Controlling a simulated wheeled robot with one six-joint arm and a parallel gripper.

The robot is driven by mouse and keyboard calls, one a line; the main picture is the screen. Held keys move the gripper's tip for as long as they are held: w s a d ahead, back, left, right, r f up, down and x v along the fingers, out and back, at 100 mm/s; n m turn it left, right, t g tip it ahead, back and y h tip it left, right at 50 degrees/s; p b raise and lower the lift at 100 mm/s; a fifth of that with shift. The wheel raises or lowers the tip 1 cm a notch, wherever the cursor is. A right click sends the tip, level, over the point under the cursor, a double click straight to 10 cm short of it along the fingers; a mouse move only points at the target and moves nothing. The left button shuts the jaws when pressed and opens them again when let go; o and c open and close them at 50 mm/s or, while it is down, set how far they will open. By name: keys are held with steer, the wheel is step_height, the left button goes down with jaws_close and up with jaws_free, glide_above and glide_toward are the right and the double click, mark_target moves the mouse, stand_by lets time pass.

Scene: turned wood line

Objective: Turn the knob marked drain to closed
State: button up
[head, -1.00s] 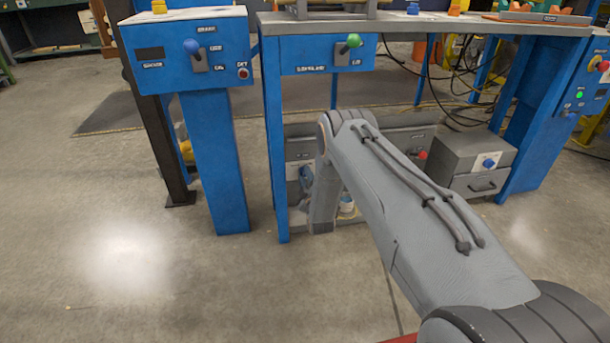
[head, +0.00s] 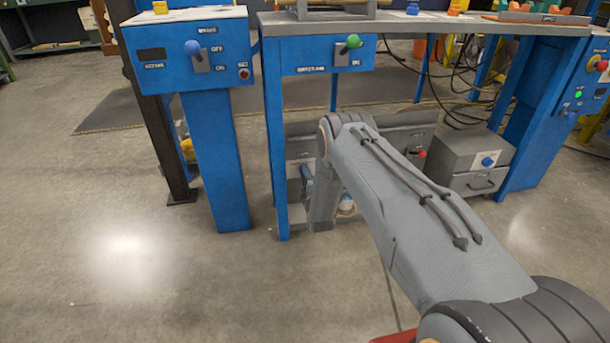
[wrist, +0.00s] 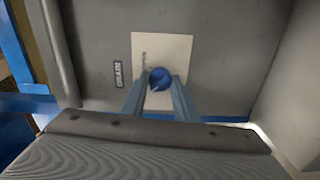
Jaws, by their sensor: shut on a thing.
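A round blue knob (wrist: 160,79) sits on a pale plate (wrist: 176,48) on a grey panel in the wrist view. A small dark label (wrist: 118,74) is left of the plate, its text sideways and too blurred to read surely. My gripper (wrist: 159,84) is shut on the knob, one finger on each side of it. A dark line shows on the knob's face, but I cannot tell which mark it points to. In the head view my forearm and wrist cover this area, and the gripped knob is not clear.
A blue post with a lever box (head: 195,52) stands left of the workbench (head: 430,22). The bench leg (head: 275,150) is close to my wrist. A grey box with another blue knob (head: 488,161) stands to the right. The floor at left is clear.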

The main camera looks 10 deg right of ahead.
steer(key=shift+f, duration=0.1)
steer(key=o, duration=1.1)
steer(key=shift+c, duration=0.2)
steer(key=shift+s, duration=0.1)
steer(key=s+p, duration=0.3)
steer(key=s, duration=0.4)
steer(key=shift+s, duration=0.35)
